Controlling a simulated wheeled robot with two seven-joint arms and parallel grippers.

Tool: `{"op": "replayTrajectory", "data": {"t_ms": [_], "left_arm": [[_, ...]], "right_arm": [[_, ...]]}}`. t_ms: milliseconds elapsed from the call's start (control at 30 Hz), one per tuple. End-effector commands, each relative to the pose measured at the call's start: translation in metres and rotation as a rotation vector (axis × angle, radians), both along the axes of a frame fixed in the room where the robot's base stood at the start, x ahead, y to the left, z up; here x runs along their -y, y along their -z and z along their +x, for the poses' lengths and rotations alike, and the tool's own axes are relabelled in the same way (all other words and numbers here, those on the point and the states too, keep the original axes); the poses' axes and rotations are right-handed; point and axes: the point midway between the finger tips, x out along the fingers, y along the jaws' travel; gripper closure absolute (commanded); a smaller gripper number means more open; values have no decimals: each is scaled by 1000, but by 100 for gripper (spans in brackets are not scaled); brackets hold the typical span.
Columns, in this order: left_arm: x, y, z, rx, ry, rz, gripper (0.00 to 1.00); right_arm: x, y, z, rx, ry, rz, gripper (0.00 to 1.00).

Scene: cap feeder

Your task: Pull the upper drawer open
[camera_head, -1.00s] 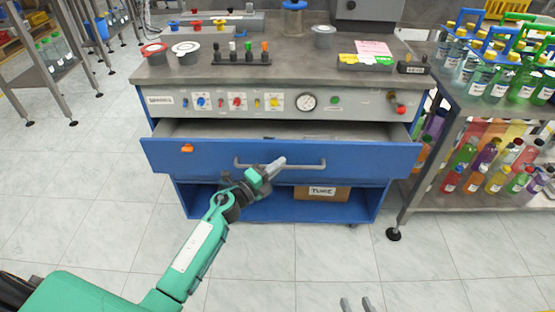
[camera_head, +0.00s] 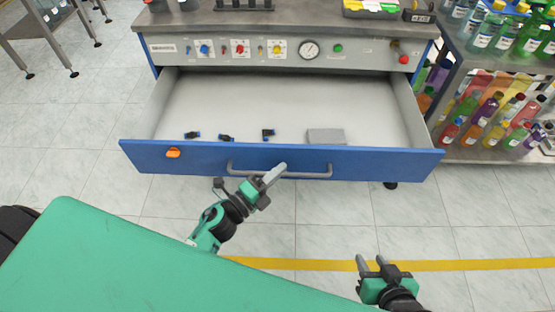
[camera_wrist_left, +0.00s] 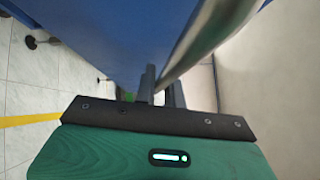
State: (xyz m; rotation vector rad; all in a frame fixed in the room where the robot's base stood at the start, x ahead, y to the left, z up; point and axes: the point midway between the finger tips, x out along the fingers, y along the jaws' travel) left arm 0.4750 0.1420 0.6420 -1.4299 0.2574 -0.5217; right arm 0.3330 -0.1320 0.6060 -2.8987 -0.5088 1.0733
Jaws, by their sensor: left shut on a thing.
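The upper drawer (camera_head: 360,163) has a blue front and is pulled far out of the workbench. Its grey inside shows from above. A grey bar handle (camera_head: 310,174) runs along the middle of its front. My left gripper (camera_head: 272,176) is shut on the left part of the handle. In the left wrist view the handle (camera_wrist_left: 205,35) passes between the fingers of the left gripper (camera_wrist_left: 160,88). My right gripper (camera_head: 370,264) is in front of the drawer at the lower right, open and empty, touching nothing.
The drawer holds several small black-and-blue fittings (camera_head: 226,138) and a grey block (camera_head: 326,136). An orange piece (camera_head: 173,153) is on its front at the left. The control panel (camera_head: 370,49) is above. A bottle rack (camera_head: 500,103) stands at the right. Tiled floor in front is free.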

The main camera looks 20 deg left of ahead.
Motion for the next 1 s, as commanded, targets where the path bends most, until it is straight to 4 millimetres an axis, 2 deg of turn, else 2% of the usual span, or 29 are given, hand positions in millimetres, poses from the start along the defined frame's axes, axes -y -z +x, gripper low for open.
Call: {"op": "replayTrajectory", "data": {"t_ms": [467, 500, 600, 1000], "left_arm": [[1, 1, -6, -2, -1, 1, 100], [1, 1, -6, -2, -1, 1, 87], [1, 1, -6, -2, -1, 1, 68], [-1, 2, -11, -3, -1, -1, 67]], "right_arm": [[0, 0, 0, 0, -1, -1, 64], [0, 0, 0, 0, -1, -1, 64], [0, 0, 0, 0, -1, -1, 64], [0, 0, 1, 3, 0, 0, 64]]}}
